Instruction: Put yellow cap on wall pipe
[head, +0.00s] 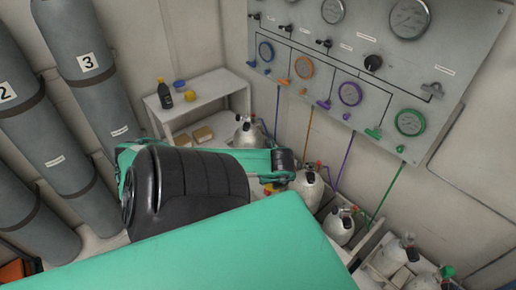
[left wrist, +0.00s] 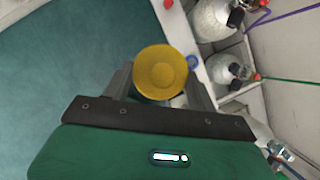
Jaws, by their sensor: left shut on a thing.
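The yellow cap (left wrist: 160,70) is round and shows face-on in the left wrist view. It sits between the two fingers of my left gripper (left wrist: 161,88), which is shut on it. In the head view, a small yellow part of the cap (head: 270,188) shows at the end of my left arm, beside the white cylinders; my arm hides most of the gripper. Thin coloured pipes run down the wall below the panel, among them a green pipe (head: 387,188). I cannot tell which pipe is the task's wall pipe. My right gripper is not in view.
A grey gauge panel (head: 330,62) hangs on the wall. White cylinders (head: 338,226) with red-knobbed valves stand below it, close to my left gripper. A white table (head: 215,88) holds a dark bottle (head: 165,95), a blue bowl and a yellow item. Tall grey cylinders (head: 88,70) stand at left.

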